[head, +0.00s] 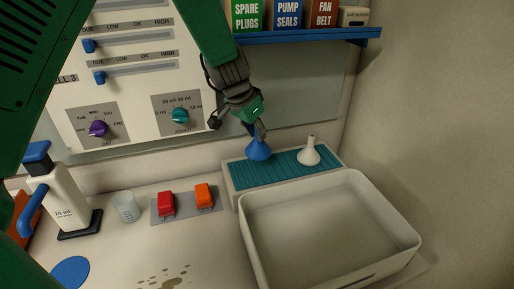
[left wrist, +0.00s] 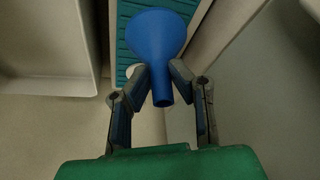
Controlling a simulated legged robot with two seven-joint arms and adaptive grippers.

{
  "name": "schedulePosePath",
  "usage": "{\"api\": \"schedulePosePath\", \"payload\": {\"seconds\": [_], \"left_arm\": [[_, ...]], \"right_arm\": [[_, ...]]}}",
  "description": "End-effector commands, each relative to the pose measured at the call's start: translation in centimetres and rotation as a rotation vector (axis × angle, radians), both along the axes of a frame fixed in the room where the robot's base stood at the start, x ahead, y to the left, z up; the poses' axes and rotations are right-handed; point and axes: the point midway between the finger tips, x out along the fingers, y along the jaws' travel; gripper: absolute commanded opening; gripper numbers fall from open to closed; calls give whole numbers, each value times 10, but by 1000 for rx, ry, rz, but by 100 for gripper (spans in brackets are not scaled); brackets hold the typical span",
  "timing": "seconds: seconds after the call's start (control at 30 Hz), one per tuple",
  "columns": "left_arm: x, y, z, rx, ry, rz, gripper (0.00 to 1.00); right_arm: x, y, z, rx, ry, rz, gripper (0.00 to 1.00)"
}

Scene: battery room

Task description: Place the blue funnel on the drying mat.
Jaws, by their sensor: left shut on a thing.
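The blue funnel (head: 258,151) is wide end down, spout up, over the left part of the teal drying mat (head: 285,178). I cannot tell whether its rim touches the mat. My left gripper (head: 262,134) is shut on the spout from above. In the left wrist view the left gripper's fingers (left wrist: 160,82) close on both sides of the spout, and the blue funnel's cone (left wrist: 157,38) hides part of the mat (left wrist: 127,30). My right gripper is not in view.
A white funnel (head: 309,155) stands on the mat's right part. A white basin (head: 330,240) is in front. Red (head: 166,203) and orange (head: 204,194) switches, a clear cup (head: 125,207) and a dispenser (head: 66,202) stand to the left. A blue shelf (head: 310,36) overhangs behind.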

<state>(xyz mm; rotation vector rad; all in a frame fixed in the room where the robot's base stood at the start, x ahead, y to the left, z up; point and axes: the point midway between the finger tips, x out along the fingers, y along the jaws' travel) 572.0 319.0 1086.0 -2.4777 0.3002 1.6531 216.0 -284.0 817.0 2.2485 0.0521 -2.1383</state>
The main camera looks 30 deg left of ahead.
Motion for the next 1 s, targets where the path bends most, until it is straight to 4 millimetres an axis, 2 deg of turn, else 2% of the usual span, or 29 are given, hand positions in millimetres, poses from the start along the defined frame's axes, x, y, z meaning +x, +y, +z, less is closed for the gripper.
{"api": "schedulePosePath", "payload": {"seconds": [0.03, 0.2, 0.37, 0.57, 0.97, 1.0], "left_arm": [[7, 7, 1, 1, 0, 0, 0], [5, 2, -24, 2, 4, -2, 0], [5, -2, -34, 6, 2, -2, 0], [5, 0, -64, 4, 3, 0, 0], [7, 6, -71, 2, 0, -1, 0], [7, 5, -71, 3, -1, -1, 28]], "right_arm": [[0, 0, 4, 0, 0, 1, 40], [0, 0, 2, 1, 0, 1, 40], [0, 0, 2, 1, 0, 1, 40], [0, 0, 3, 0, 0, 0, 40], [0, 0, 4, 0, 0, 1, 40], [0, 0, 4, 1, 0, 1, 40]]}}
